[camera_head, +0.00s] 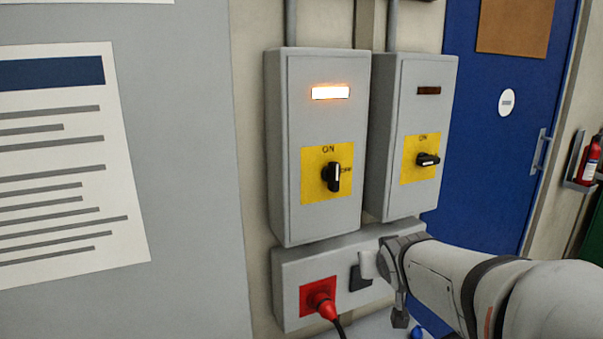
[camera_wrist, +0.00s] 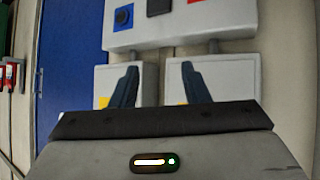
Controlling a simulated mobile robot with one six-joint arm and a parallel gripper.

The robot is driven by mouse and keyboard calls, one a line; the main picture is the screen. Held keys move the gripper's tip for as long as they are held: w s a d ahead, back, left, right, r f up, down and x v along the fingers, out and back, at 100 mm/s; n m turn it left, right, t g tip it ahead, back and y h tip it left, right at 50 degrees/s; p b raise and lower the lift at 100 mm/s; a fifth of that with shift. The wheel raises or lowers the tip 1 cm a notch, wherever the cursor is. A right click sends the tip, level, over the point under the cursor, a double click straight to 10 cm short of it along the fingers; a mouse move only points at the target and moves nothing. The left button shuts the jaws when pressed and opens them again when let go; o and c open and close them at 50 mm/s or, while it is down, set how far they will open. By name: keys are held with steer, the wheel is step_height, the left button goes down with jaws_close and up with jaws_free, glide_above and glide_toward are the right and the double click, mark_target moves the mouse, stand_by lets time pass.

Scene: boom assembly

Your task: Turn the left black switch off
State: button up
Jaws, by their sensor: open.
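The left black switch (camera_head: 333,177) sits on a yellow plate on the left grey box (camera_head: 284,150). Its handle stands upright, toward the ON mark, and the lamp (camera_head: 331,92) above it glows. The right black switch (camera_head: 427,160) has its handle sideways, toward OFF, and its lamp (camera_head: 429,90) is dark. My gripper (camera_head: 383,287) is below both switches, in front of the lower box, touching neither switch. In the wrist view, which looks upside down, its two fingers (camera_wrist: 158,76) stand apart with nothing between them. Both switches are hidden there.
The lower grey box (camera_head: 290,268) carries a red plug (camera_head: 322,299) with a hanging cable and a black socket (camera_head: 360,278). A blue door (camera_head: 490,130) and a red fire extinguisher (camera_head: 590,160) are at right. A poster (camera_head: 70,170) hangs at left. Space before the switches is clear.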

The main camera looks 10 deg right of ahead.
steer(key=w+r+t, duration=0.2)
steer(key=w+r, duration=0.2)
steer(key=w, duration=0.1)
steer(key=n+t+y, duration=0.4)
steer(key=t+y, duration=0.1)
steer(key=y, duration=0.3)
glide_toward(337, 175)
steer(key=x, duration=0.4)
steer(key=p+x, duration=0.1)
steer(key=x, duration=0.6)
steer(key=shift+c, duration=0.3)
